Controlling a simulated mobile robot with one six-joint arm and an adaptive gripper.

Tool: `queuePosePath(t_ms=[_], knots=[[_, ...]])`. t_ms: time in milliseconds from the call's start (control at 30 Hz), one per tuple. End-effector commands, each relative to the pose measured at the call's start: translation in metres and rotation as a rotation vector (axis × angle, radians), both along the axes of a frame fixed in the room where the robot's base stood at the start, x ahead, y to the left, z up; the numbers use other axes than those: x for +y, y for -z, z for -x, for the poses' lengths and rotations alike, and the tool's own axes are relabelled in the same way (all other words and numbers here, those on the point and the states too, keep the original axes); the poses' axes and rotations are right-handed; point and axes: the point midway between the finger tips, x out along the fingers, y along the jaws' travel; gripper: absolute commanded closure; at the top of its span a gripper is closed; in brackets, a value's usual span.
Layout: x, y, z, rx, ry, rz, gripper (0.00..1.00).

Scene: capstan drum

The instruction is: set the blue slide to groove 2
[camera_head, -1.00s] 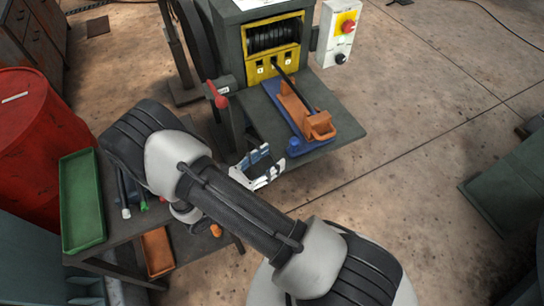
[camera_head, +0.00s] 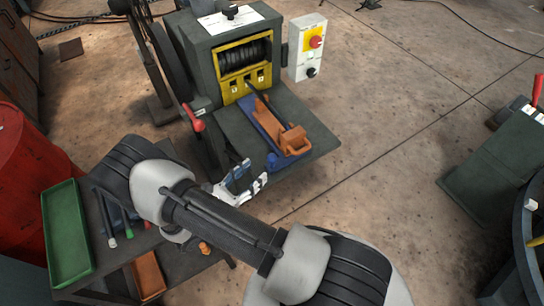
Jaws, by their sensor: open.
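The blue slide (camera_head: 262,124) lies on the dark shelf (camera_head: 312,137) in front of the capstan machine. An orange block with a handle (camera_head: 291,139) sits on it, and a dark rod runs from it toward the yellow frame. The yellow frame (camera_head: 229,86) has small numbered plates and openings below the grooved drum (camera_head: 243,55); the numbers are too small to read surely. My gripper (camera_head: 253,179) is open and empty, just in front of the shelf's near left edge, apart from the slide and its blue knob (camera_head: 272,160).
A red-handled lever (camera_head: 193,117) stands at the machine's left. A control box (camera_head: 307,47) with a red knob is at its right. A side table with a green tray (camera_head: 66,233) and tools is at lower left, beside a red drum (camera_head: 32,165).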

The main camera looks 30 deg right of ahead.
Motion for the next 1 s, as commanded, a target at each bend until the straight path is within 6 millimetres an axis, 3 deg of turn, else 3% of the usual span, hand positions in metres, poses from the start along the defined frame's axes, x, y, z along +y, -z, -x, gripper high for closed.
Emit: queuePosePath(t_ms=[200, 400, 600, 867, 1000], knots=[[-0.047, 0.001, -0.013, 0.000, 0.006, 0.000, 0.53], [-0.076, 0.001, -0.022, 0.000, 0.004, -0.001, 0.53], [-0.087, 0.000, -0.027, 0.000, -0.001, -0.001, 0.53], [-0.088, 0.000, -0.027, 0.000, -0.001, -0.001, 0.53], [-0.088, 0.000, -0.027, 0.000, -0.001, -0.001, 0.61]])
